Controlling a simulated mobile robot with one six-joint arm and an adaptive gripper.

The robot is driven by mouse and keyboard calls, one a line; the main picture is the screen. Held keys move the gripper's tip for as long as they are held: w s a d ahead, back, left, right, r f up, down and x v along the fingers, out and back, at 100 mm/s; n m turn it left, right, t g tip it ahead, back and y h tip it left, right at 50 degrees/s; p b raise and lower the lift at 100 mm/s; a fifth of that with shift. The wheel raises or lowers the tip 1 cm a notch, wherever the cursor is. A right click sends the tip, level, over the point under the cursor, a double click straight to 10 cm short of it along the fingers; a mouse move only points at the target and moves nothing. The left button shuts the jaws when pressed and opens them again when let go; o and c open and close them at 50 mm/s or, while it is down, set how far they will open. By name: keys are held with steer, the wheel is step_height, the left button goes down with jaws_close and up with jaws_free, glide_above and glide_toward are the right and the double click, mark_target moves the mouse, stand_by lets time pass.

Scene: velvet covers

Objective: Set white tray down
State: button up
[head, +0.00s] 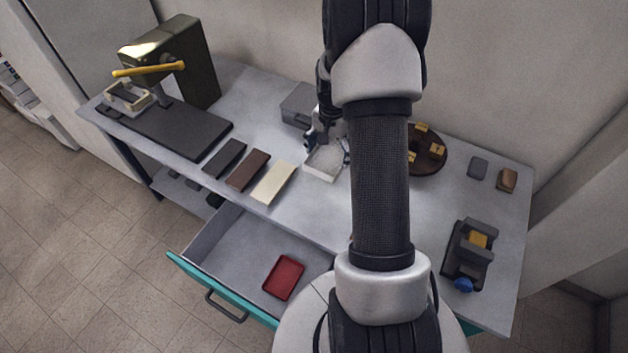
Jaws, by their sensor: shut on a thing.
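The white tray (322,166) is a shallow square tray near the middle of the table, partly behind my arm. My gripper (326,146) is at the tray's far side, shut on it. My arm and wrist hide part of the jaws and the tray's right side. I cannot tell whether the tray's underside touches the tabletop or hangs just above it.
A grey box (298,104) stands behind the tray. Cream (272,183), brown (248,170) and dark (225,158) slabs lie left. A round brown stand (430,152) is right. The open drawer (235,245) holds a red tray (284,277). A press (180,60) stands far left.

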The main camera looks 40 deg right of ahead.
mark_target(327, 194)
step_height(327, 194, down, 17)
steer(key=b, duration=0.3)
steer(key=shift+f, duration=0.15)
steer(key=shift+f, duration=0.25)
steer(key=o, duration=1)
steer(key=shift+r, duration=0.1)
